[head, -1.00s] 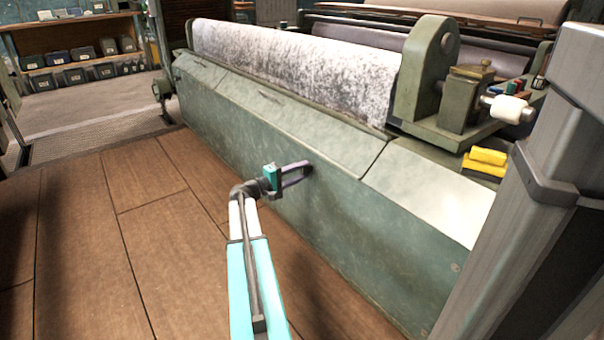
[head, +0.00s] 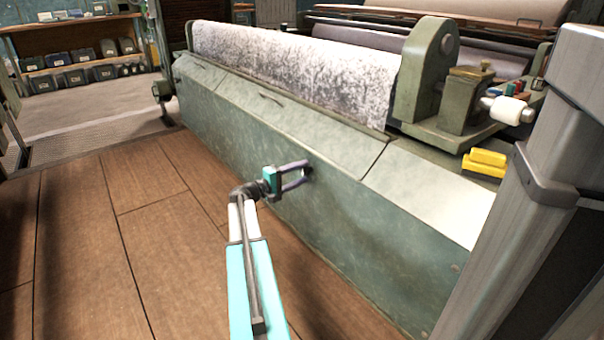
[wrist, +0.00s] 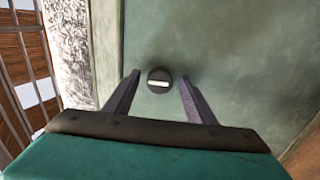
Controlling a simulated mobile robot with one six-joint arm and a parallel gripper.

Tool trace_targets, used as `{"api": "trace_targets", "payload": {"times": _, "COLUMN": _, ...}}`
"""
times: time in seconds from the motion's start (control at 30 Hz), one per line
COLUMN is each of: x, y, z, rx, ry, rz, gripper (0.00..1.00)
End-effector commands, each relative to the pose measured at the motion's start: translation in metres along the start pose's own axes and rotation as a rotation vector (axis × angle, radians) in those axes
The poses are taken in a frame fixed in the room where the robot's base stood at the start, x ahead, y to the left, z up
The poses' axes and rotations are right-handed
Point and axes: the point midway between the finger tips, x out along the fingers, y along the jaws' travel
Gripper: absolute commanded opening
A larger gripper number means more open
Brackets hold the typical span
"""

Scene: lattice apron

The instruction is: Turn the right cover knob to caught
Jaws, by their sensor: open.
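The right cover knob (wrist: 158,80) is a small dark round knob with a pale bar across its face. It sits on the green machine cover (wrist: 225,50). In the wrist view the pale bar lies nearly level, tilted slightly. My gripper (wrist: 160,82) is open, with one finger on each side of the knob and a visible gap to each. In the head view my gripper (head: 301,172) points at the front panel of the cover, and its fingers mostly hide the knob. I cannot tell whether the fingertips touch the panel.
A speckled white roller (head: 290,65) lies along the top of the machine. Yellow blocks (head: 487,160) and a white spool (head: 508,109) are at the right end. The wooden floor (head: 100,230) to the left is clear. A shelf (head: 85,50) stands at the back left.

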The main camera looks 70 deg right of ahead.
Motion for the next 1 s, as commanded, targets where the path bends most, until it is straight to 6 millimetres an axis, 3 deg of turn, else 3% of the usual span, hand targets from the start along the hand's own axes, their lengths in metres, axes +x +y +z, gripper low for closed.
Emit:
{"api": "trace_targets", "payload": {"times": 0.27, "x": -0.024, "y": 0.003, "z": 0.000, "rx": -0.001, "ry": 0.003, "rz": 0.000, "gripper": 0.51}}
{"api": "trace_targets", "payload": {"times": 0.8, "x": -0.109, "y": 0.002, "z": 0.002, "rx": 0.000, "ry": 0.000, "rz": -0.001, "gripper": 0.51}}
{"api": "trace_targets", "payload": {"times": 1.0, "x": -0.129, "y": 0.001, "z": 0.002, "rx": 0.000, "ry": -0.001, "rz": -0.002, "gripper": 0.51}}
